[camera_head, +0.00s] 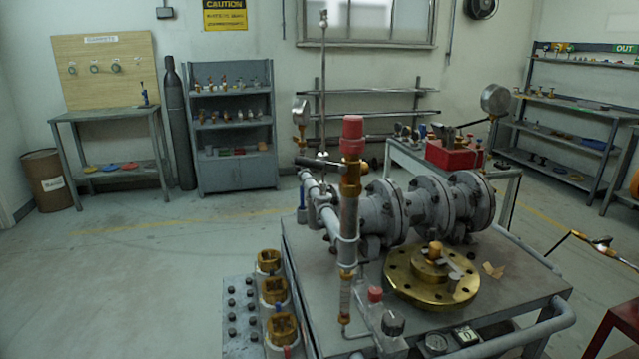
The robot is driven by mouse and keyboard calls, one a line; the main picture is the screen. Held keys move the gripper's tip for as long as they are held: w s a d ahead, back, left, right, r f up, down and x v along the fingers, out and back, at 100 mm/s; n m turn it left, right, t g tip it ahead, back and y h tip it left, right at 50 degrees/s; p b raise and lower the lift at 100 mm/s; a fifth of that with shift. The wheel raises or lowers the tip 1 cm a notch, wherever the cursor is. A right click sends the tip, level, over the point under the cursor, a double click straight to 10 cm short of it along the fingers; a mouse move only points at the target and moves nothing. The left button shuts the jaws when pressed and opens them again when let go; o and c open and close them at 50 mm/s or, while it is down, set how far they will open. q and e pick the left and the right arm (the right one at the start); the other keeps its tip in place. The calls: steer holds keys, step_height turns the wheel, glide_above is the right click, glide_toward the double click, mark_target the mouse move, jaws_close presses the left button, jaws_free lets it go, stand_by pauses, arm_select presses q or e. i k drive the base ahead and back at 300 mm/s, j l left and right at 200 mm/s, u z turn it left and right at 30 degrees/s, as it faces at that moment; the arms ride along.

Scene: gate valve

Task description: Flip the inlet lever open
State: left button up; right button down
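A short lever with a dark grip (308,162) sticks out roughly level to the left from the top of the grey pipework (318,200) at the left of the valve assembly. It appears to be the inlet lever, but no label on it can be read. A brass and grey upright fitting with a red cap (353,130) stands just right of it and partly hides the pipes behind. The grey flanged valve body (430,205) lies across the back of the metal cart (400,335). Neither of my grippers shows in the head view.
A brass flange disc (405,280) lies on the cart top. Several brass fittings (273,290) stand at the cart's left. A pressure gauge (495,99) rises behind the valve. A thin rod with a brass part (600,241) shows at right. The floor at left is clear.

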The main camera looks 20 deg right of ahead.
mark_target(606, 238)
steer(key=l, duration=1.5)
steer(key=i+l+z, duration=0.1)
steer(key=l, duration=0.45)
steer(key=i+l, duration=0.1)
steer(key=l, duration=0.5)
steer(key=l+z, duration=0.15)
steer(key=l, duration=0.45)
steer(key=i, duration=0.1)
